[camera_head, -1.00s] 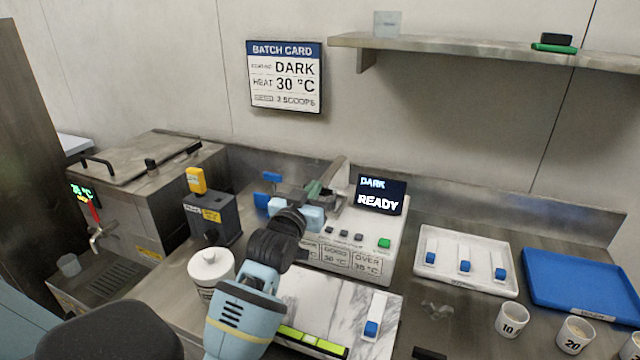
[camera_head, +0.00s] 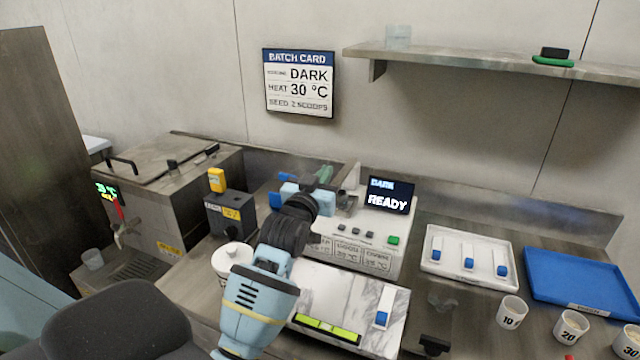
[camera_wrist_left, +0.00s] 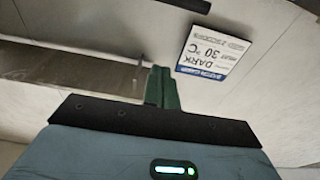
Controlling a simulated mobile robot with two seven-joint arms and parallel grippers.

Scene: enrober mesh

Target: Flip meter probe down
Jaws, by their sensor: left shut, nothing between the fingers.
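The meter (camera_head: 352,262) is a pale box with small buttons and a dark screen (camera_head: 389,195) reading DARK and READY. A grey metal piece (camera_head: 351,177), perhaps the probe arm, stands at its back left; my left gripper partly hides it, and I cannot tell its full pose. My left gripper (camera_head: 326,173) is behind the meter's left part, its green fingers shut and empty. Whether it touches the grey piece is unclear. In the left wrist view, the closed green fingers (camera_wrist_left: 161,88) point towards the wall, with nothing between them. My right gripper is not in view.
A marble slab (camera_head: 350,290) lies in front of the meter. A white tray (camera_head: 470,279), a blue tray (camera_head: 590,268) and numbered cups (camera_head: 511,313) are at right.

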